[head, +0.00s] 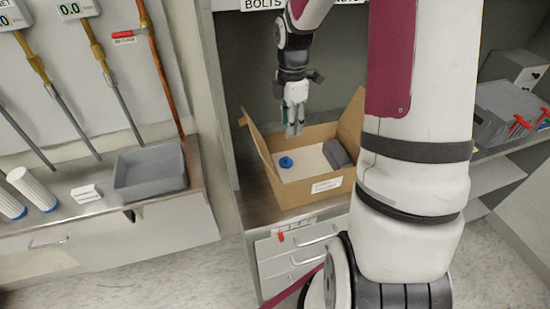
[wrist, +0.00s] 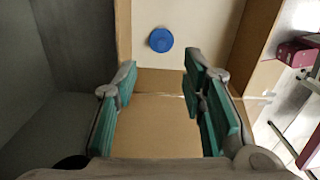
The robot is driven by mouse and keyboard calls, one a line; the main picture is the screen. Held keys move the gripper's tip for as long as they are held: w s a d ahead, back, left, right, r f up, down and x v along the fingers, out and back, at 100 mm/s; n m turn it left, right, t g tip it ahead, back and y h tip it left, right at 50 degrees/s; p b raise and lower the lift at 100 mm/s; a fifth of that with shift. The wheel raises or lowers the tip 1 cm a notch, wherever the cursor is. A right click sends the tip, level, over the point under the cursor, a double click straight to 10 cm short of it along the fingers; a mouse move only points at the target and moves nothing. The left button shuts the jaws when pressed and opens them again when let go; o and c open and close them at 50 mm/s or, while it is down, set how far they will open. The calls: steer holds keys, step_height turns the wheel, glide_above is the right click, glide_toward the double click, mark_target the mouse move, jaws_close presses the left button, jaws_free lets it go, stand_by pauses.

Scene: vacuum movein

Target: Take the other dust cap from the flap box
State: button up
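The flap box (head: 297,196) is an open brown cardboard box with raised flaps, standing on the cabinet's counter. A blue dust cap (head: 286,162) lies on its pale floor, towards the left. The same cap (wrist: 161,40) shows in the wrist view at the top middle, beyond the fingertips. My gripper (head: 294,132) hangs over the back of the box, fingers down. In the wrist view my gripper (wrist: 158,85) has its green-padded fingers spread wide with nothing between them. A box flap (wrist: 165,125) lies beneath and between the fingers.
A dark grey object (head: 337,154) lies in the right of the box. A grey tray (head: 150,173) and white cylinders (head: 32,188) stand on the left-hand bench. Cabinet walls flank the box. A grey bin with red-handled things (head: 505,110) is at the right.

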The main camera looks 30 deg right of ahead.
steer(key=f, duration=0.1)
glide_above(286, 158)
steer(key=f, duration=0.6)
steer(key=shift+w+d, duration=0.1)
steer(key=shift+d, duration=0.25)
steer(key=f, duration=0.3)
steer(key=f+p, duration=0.1)
steer(key=shift+a+f, duration=0.25)
steer(key=shift+a, duration=0.1)
steer(key=shift+f, duration=0.45)
steer(key=c, duration=0.9)
